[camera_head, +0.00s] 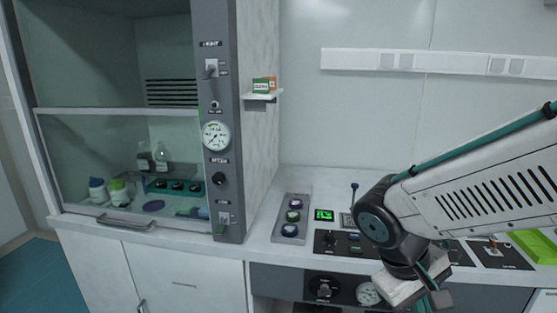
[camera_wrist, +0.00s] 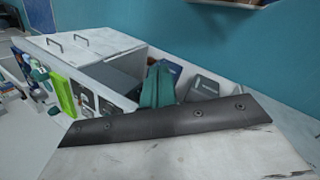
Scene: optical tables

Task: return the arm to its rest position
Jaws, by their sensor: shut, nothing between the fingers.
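My arm reaches in from the right edge of the head view, its white slotted link sloping down to a dark round joint. Below that joint, my gripper (camera_head: 432,298) hangs low near the bottom edge of the picture, in front of the bench. It is shut and empty, and its fingertips are hard to make out. The wrist view does not clearly show the fingers.
The bench (camera_head: 330,180) carries a grey tray (camera_head: 277,232) and control panels; a green block (camera_head: 533,246) lies right. The wrist view shows a white cabinet (camera_wrist: 90,42).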

